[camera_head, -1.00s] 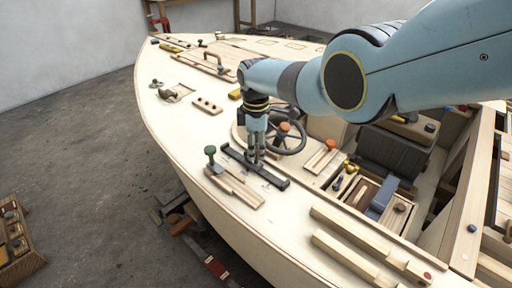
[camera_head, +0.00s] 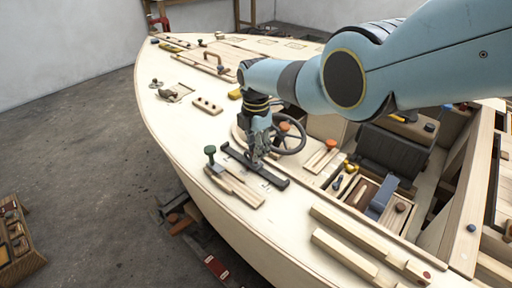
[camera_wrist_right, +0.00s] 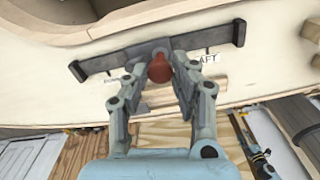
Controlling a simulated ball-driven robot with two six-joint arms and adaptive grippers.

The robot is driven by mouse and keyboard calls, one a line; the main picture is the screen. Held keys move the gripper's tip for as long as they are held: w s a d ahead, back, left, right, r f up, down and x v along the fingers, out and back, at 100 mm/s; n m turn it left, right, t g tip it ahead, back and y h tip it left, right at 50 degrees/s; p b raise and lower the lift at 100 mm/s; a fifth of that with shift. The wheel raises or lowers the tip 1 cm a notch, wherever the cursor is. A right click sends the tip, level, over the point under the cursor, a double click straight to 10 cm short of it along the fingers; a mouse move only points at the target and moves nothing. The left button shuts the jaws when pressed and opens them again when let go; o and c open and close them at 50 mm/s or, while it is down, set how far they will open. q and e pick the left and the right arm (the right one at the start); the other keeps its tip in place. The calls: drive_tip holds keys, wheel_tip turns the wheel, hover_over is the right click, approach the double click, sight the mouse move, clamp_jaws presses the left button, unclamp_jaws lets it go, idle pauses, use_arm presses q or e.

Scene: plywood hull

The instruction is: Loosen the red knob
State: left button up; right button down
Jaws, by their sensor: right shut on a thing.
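The red knob (camera_wrist_right: 160,68) shows in the right wrist view at the middle of a dark flat bar (camera_wrist_right: 105,62) on the pale plywood deck. My right gripper (camera_wrist_right: 158,72) has a finger on each side of the knob and is shut on it. In the head view the same gripper (camera_head: 256,163) points down at the dark bar (camera_head: 276,181), and its fingers hide the knob there. The letters "AFT" stand beside the bar in the wrist view. My left gripper is in neither view.
A green-topped knob (camera_head: 210,150) stands left of the bar. A black steering wheel (camera_head: 292,137) is close behind my right gripper. An orange knob (camera_head: 331,144) and pale wooden strips (camera_head: 350,256) lie to the right.

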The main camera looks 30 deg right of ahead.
drive_tip(key=shift+s+a+f, duration=0.1)
drive_tip(key=shift+s+f, duration=0.1)
drive_tip(key=c, duration=1.1)
unclamp_jaws()
drive_tip(key=shift+w, duration=0.1)
drive_tip(key=shift+r, duration=0.1)
drive_tip(key=shift+w+r, duration=0.1)
drive_tip(key=shift+r, duration=0.3)
wheel_tip(320, 180, up, 11)
drive_tip(key=shift+r, duration=0.1)
